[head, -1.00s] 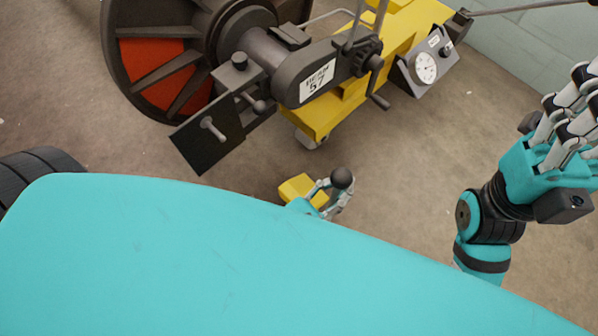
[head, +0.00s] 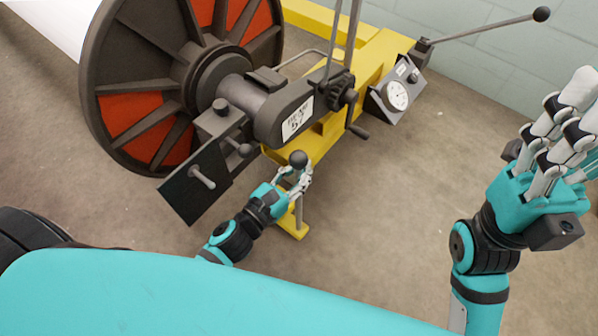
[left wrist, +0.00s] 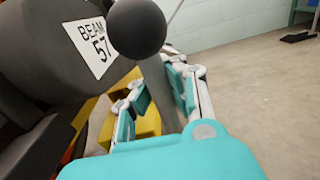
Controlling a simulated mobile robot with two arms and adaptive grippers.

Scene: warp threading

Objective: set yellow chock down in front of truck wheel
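The yellow chock has a flat yellow foot (head: 293,228), a grey post and a black ball knob (head: 298,158). My left gripper (head: 293,178) is shut on its post just below the knob. In the left wrist view, the knob (left wrist: 136,28) and post stand between the fingers (left wrist: 158,98), with yellow below. I cannot tell whether the foot touches the floor. The yellow beam truck (head: 375,65) is just behind; its small wheel is hidden around my left gripper. My right gripper (head: 570,115) is open and empty at the right.
A large dark beam flange (head: 135,85) with red panels and a dark plate (head: 200,185) stand left of the chock. A dial gauge (head: 397,95) and crank are on the truck. A long bar with a ball end sticks out right. Floor (head: 400,210) is clear between my arms.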

